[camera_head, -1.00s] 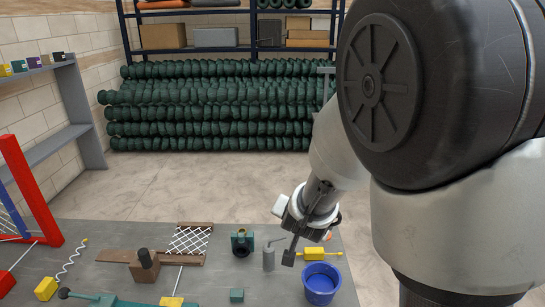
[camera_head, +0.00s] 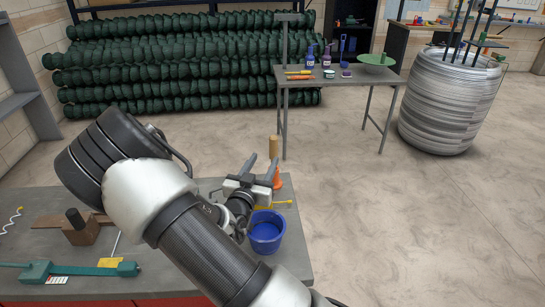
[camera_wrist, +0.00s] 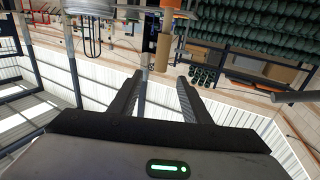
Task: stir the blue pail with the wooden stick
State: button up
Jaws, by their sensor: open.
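A blue pail (camera_head: 266,237) stands upright at the right front of the grey table in the head view, with an open top. A tan wooden stick (camera_head: 273,147) stands upright above an orange cone-shaped piece (camera_head: 277,180) just beyond my gripper (camera_head: 258,174); its lower part is partly hidden. My gripper is open and empty, level, beyond the pail. In the inverted wrist view, the wooden stick (camera_wrist: 163,52) lies just past my open gripper (camera_wrist: 160,77), roughly in line with the gap. The orange piece (camera_wrist: 170,4) is at the picture's top edge.
The grey table (camera_head: 204,187) also holds a wooden block (camera_head: 82,232), a green tool (camera_head: 80,269) and a yellow-handled tool (camera_head: 272,205) near the pail. A second table (camera_head: 338,80) and a wire coil (camera_head: 447,105) stand behind. The floor right of the table is clear.

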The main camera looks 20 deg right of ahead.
aim_at(272, 143)
jog(key=x, duration=1.2)
jog(key=shift+w+a+b, duration=0.1)
jog(key=shift+w+b, duration=0.05)
jog(key=shift+b, duration=0.15)
jog(key=shift+r, duration=0.1)
grip_shut()
